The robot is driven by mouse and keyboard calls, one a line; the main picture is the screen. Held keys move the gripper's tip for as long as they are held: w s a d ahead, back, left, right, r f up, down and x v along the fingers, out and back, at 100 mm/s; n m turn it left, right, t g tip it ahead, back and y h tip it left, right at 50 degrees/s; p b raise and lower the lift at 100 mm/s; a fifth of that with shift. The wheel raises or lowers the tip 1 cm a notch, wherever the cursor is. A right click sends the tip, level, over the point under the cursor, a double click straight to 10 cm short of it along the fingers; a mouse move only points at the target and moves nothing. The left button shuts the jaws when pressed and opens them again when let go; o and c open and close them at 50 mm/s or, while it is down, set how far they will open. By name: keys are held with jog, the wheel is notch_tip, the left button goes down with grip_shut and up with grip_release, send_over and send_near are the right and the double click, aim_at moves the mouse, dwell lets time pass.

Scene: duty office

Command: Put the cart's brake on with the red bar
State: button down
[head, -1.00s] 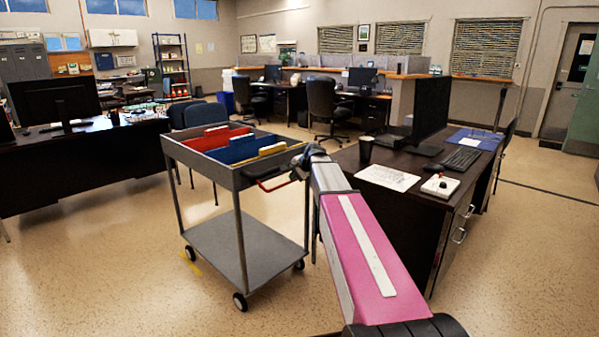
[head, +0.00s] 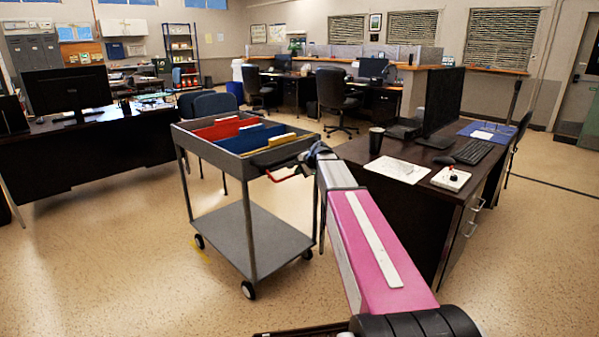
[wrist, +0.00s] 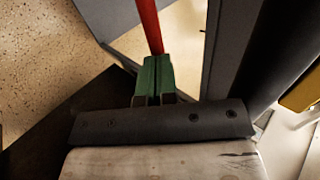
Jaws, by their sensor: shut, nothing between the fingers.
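The grey two-level cart (head: 250,231) stands on the floor at mid-left in the head view. The red bar (head: 284,177) is at the cart's near right end, below the top tray's rim. My gripper (head: 312,155) is at that end, partly hidden by my pink arm. In the wrist view, my gripper's green fingers (wrist: 153,68) are shut and empty. The red bar (wrist: 145,22) runs away from just beyond the fingertips. I cannot tell whether they touch it. The cart's grey edge (wrist: 217,50) is close on the right.
Folders (head: 250,138) stand in the cart's top tray. A dark desk (head: 420,215) with a monitor, black cup and papers is close on the right of my arm. Another desk (head: 90,160) is at left. Open floor (head: 120,270) lies left of and before the cart.

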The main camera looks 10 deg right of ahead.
jog(key=w+a+f+t+y, duration=0.2)
jog(key=w+a+f+t, duration=0.1)
jog(key=f, duration=0.3)
jog(key=shift+w+a, duration=0.15)
jog(key=shift+w, duration=0.6)
dwell(0.6)
jog(key=shift+f, duration=0.1)
dwell(0.4)
jog(key=s+d+f, duration=0.2)
jog(key=s+d, duration=0.6)
jog(key=s, duration=0.3)
jog(key=shift+f, duration=0.4)
